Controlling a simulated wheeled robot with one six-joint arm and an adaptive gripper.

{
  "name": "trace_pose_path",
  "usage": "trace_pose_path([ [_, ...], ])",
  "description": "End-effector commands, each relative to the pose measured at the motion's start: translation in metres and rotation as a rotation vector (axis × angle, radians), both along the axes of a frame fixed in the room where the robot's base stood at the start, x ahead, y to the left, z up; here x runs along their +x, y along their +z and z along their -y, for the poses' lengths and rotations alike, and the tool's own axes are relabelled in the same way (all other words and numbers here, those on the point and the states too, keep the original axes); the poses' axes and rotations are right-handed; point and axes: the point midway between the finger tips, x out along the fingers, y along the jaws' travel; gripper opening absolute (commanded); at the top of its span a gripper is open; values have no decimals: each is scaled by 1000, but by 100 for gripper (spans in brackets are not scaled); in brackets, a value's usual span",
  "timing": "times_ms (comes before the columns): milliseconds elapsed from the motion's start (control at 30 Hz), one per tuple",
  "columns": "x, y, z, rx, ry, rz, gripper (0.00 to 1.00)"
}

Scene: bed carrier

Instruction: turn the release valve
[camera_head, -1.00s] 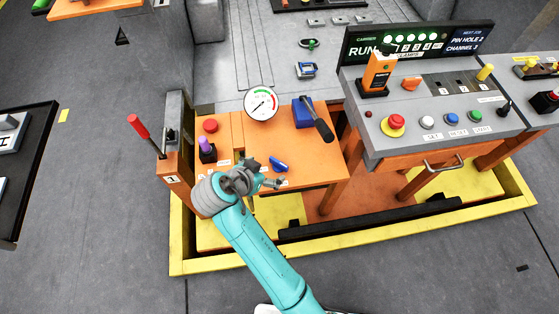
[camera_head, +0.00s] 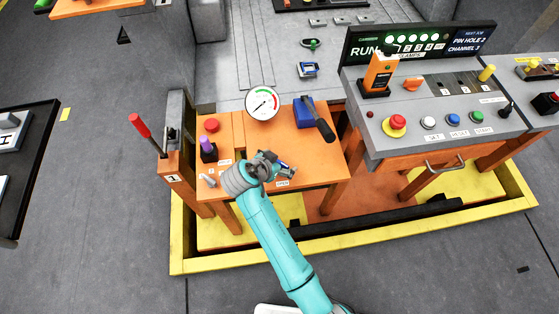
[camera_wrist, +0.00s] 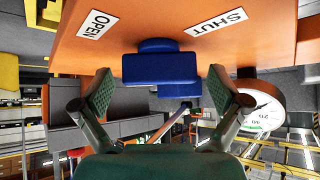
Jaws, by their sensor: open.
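The release valve is a blue lever knob (camera_wrist: 160,68) on the orange panel, between the labels OPEN (camera_wrist: 98,24) and SHUT (camera_wrist: 217,22). In the wrist view it sits centred between the two fingers of my gripper (camera_wrist: 161,90), a little beyond the tips by the look of it. The fingers are apart, and nothing shows clamped between them. In the head view my gripper (camera_head: 284,170) is over the front of the orange table (camera_head: 318,168) and hides most of the valve. The OPEN label shows just below it.
A round gauge (camera_head: 262,103) stands at the table's back. A blue box (camera_head: 303,112) with a black-handled tool lies to its right. A purple-topped knob (camera_head: 207,148), a red button (camera_head: 211,125) and a small grey knob (camera_head: 208,181) are on the left. The grey control console (camera_head: 440,115) stands at right.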

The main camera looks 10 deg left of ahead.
Motion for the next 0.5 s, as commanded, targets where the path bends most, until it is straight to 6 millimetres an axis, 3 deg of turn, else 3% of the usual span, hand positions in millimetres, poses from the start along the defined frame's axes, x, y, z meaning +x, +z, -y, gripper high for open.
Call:
trace_pose_path([
  [267, 1, -1, 0, 0, 0, 0, 95],
  [500, 0, -1, 0, 0, 0, 0, 38],
])
